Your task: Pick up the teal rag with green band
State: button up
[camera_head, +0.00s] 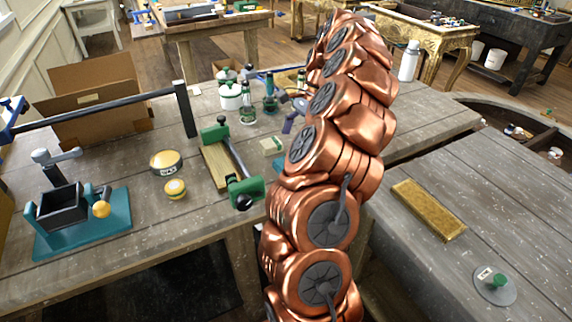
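My copper arm runs up the middle of the head view and bends away at the top. My gripper cannot be seen; the arm's far end hides it or it is out of frame. I cannot make out a teal rag with a green band for certain. A small teal patch (278,164) shows on the left workbench at the arm's left edge, and the arm may hide the rest of it. Just above it lies a small pale block with green on it (271,145).
The grey workbench (130,215) holds a teal-based vise (85,225), a green clamp (243,190), yellow tins (166,163), a cardboard box (100,115) and green bottles (248,112). A brass bar (428,209) lies on the right bench. A white bottle (409,62) stands behind the arm.

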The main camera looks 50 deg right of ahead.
aim_at(282, 162)
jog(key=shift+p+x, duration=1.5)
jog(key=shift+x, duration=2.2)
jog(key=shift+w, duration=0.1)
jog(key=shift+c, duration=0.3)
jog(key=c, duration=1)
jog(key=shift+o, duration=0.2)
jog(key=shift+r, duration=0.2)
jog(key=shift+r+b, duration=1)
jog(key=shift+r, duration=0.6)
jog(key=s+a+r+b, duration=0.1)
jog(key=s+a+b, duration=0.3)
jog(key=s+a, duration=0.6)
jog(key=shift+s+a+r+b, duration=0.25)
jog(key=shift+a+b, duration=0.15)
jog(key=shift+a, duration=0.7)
